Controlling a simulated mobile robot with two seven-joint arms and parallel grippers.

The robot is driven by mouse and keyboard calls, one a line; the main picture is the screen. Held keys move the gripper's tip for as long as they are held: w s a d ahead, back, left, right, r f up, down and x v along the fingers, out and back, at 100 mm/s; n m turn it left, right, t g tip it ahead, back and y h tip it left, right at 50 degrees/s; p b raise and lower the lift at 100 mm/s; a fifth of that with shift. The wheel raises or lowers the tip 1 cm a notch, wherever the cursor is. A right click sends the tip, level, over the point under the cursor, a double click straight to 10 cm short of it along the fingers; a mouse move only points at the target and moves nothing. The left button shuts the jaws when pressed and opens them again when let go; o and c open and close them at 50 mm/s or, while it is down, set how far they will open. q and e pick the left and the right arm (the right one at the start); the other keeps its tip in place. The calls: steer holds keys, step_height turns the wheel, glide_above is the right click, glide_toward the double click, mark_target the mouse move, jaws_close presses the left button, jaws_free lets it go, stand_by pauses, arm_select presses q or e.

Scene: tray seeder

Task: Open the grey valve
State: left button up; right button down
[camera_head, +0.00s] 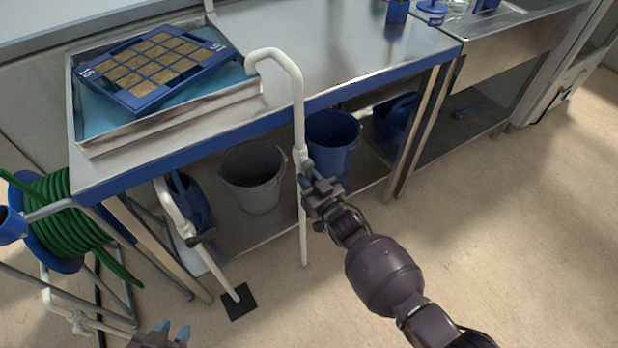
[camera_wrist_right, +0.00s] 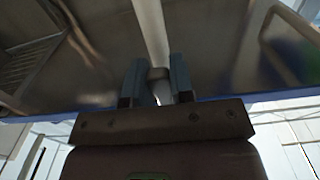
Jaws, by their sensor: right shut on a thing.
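A white standpipe (camera_head: 299,110) rises in front of the bench and hooks over at the top toward the tray. My right gripper (camera_head: 306,172) is at a fitting partway up this pipe. In the right wrist view, the gripper's two blue-grey fingers (camera_wrist_right: 157,85) are on either side of a small grey valve part (camera_wrist_right: 157,73) in front of the white pipe, and are shut on it. The fingers hide much of the valve, so I cannot tell its handle angle. My left gripper (camera_head: 166,332) is at the bottom edge, its fingertips apart and empty, partly cut off.
A metal tray (camera_head: 180,118) on the bench holds a blue seed tray (camera_head: 150,92). A grey bucket (camera_head: 253,180) and a blue bucket (camera_head: 333,140) stand on the lower shelf. A green hose reel (camera_head: 60,210) is at left. The floor at right is clear.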

steer(key=c, duration=1)
jaws_free()
steer(key=shift+s, duration=0.1)
steer(key=v, duration=0.2)
steer(key=p+v, duration=0.1)
steer(key=v, duration=0.2)
steer(key=shift+s+d+r+p, duration=0.2)
steer(key=shift+d+r+p, duration=0.05)
steer(key=shift+p, duration=0.1)
glide_toward(311, 180)
steer(key=shift+s+a+f+p, duration=0.1)
steer(key=shift+f+p, duration=0.05)
steer(key=shift+p, duration=0.3)
